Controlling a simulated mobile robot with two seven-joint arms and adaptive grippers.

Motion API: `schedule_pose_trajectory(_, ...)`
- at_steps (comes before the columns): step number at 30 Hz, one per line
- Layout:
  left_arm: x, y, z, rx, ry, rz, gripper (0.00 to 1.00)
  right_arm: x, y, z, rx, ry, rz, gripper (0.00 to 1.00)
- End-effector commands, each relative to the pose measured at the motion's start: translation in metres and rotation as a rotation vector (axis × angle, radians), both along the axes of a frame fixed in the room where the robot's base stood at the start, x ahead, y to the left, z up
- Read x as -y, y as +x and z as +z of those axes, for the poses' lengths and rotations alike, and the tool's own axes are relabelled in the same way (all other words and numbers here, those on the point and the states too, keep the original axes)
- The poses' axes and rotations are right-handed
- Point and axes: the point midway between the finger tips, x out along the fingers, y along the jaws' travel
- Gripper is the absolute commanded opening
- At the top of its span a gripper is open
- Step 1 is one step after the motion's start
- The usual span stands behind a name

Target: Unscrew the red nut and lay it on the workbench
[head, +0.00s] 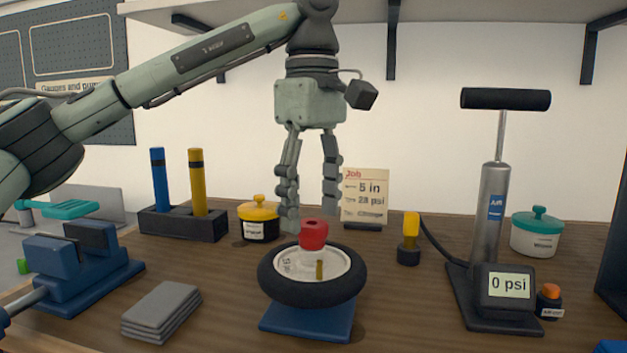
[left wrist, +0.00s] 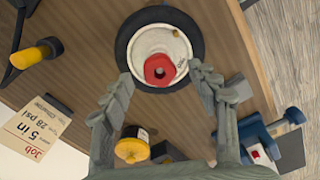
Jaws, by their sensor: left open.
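The red nut (head: 313,235) sits on top of the hub in the middle of a small wheel (head: 280,288) with a black tyre and pale rim. The wheel lies on a blue stand on the wooden workbench (head: 220,270). My left gripper (head: 311,215) points down, open and empty, above and slightly behind the nut. In the left wrist view, the red nut (left wrist: 160,69) shows just beyond and between the spread fingertips (left wrist: 160,82), not between the pads. My right gripper is not in view.
A job card (head: 365,194) stands behind the wheel. A yellow-lidded pot (head: 259,220) is behind left, and grey pads (head: 162,311) and a blue vise (head: 75,270) are left. The pump (head: 491,215) with its 0 psi gauge stands right.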

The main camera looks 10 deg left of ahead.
Motion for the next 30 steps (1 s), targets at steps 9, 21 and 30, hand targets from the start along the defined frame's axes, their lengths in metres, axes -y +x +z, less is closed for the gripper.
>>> schedule_pose_trajectory(9, 0.0, 0.0, -0.017, 0.0, -0.001, 0.0, 0.6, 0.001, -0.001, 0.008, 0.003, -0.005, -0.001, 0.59)
schedule_pose_trajectory(21, 0.0, 0.0, -0.016, 0.0, -0.001, -0.001, 0.31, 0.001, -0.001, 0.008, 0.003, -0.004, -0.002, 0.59)
schedule_pose_trajectory(30, 0.0, 0.0, -0.016, 0.0, -0.002, 0.022, 0.07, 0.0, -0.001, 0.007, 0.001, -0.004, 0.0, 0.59)
